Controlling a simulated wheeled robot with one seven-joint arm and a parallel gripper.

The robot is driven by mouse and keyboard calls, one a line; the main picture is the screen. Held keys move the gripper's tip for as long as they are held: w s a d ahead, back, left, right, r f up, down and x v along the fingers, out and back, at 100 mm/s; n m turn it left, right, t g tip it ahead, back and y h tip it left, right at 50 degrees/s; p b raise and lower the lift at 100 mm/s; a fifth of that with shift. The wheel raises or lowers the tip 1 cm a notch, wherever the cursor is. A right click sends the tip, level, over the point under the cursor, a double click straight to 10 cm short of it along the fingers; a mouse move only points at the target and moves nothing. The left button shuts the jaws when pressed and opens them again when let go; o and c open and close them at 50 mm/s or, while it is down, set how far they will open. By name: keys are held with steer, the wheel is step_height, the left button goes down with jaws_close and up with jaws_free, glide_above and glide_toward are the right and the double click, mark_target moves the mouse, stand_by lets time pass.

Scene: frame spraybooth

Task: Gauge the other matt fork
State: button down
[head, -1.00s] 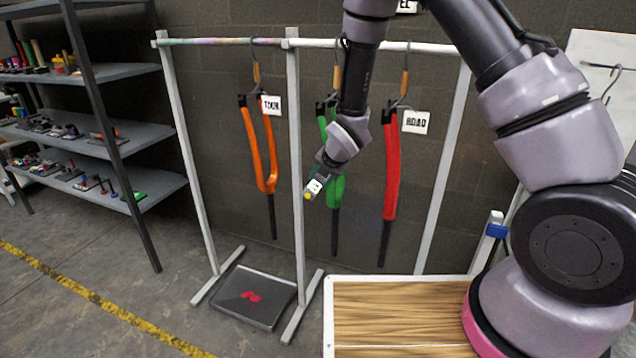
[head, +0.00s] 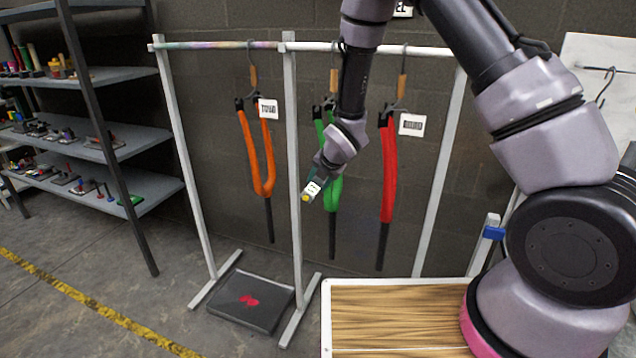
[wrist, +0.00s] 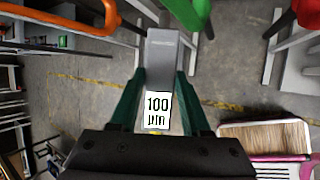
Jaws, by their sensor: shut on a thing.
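An orange fork (head: 246,150), a green fork (head: 336,160) and a red fork (head: 388,170) hang from hooks on the rail. My gripper (head: 316,180) is in front of the green fork and covers part of it. In the wrist view my gripper's dark green fingers (wrist: 160,105) are shut on a grey gauge (wrist: 162,55) whose display reads "100 µm". The gauge looks apart from the forks. The orange fork (wrist: 60,22), green fork (wrist: 187,12) and red fork (wrist: 306,12) show at the wrist view's top edge. I cannot tell which forks are matt.
The rail's white upright (head: 293,150) stands between the orange and green forks. A dark floor plate (head: 240,302) lies below the orange fork. A wood-topped table (head: 400,310) is at the front. Shelves (head: 120,140) stand at the left. White tags hang by the orange and red forks.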

mark_target(309, 193)
steer(key=shift+w+d, duration=0.3)
steer(key=shift+w, duration=0.55)
stand_by(1.3)
steer(key=shift+s, duration=0.1)
stand_by(0.5)
steer(key=shift+s+a, duration=0.45)
steer(key=shift+s, duration=0.8)
steer(key=shift+s+a, duration=0.5)
steer(key=shift+s, duration=0.7)
steer(key=shift+s+a, duration=0.45)
steer(key=shift+s, duration=0.8)
